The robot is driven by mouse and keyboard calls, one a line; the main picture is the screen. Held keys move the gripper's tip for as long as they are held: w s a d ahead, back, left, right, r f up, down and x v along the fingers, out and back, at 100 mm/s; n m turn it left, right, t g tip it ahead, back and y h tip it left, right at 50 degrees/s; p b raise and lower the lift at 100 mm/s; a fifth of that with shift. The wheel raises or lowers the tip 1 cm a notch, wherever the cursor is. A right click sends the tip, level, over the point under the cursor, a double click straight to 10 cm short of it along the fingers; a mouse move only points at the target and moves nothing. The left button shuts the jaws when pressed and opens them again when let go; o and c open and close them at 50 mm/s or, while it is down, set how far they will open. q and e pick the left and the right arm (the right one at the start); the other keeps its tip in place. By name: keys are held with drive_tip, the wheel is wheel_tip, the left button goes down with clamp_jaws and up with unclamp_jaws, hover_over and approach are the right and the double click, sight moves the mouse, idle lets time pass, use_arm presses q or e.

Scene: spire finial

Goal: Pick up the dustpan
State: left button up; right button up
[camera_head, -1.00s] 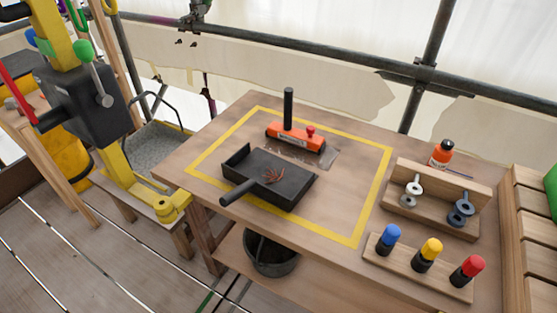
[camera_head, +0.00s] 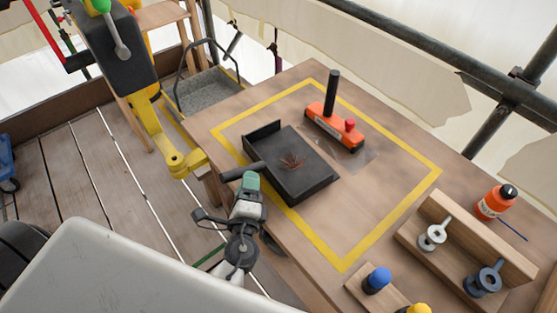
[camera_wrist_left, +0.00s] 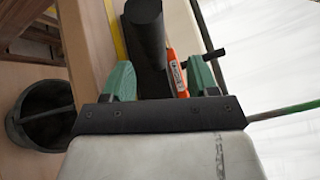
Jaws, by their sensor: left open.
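The black dustpan (camera_head: 317,187) lies on the wooden table inside a yellow taped outline, with a small heap of reddish-brown debris (camera_head: 295,160) in its pan. Its dark handle (camera_head: 238,173) points left, over the table's near edge. My left gripper (camera_head: 250,181) has green fingertips and is at the handle, open. In the left wrist view, the handle (camera_wrist_left: 146,22) lies ahead of the gap between the green fingers of the gripper (camera_wrist_left: 160,76). Whether the fingers touch it I cannot tell. My right gripper is not in view.
An orange tool with a black upright grip (camera_head: 335,126) stands behind the dustpan. A wooden rack with metal pieces (camera_head: 462,250), an orange bottle (camera_head: 495,202) and coloured-capped pegs (camera_head: 377,280) are at the right. A dark bucket (camera_wrist_left: 40,112) sits below the table edge.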

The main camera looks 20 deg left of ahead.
use_arm(q)
drive_tip(key=shift+w, duration=0.35)
drive_tip(key=x, duration=0.1)
drive_tip(key=p+x, duration=0.1)
drive_tip(key=x, duration=0.3)
drive_tip(key=shift+f, duration=0.4)
drive_tip(key=shift+s, duration=0.1)
drive_tip(key=c, duration=1.1)
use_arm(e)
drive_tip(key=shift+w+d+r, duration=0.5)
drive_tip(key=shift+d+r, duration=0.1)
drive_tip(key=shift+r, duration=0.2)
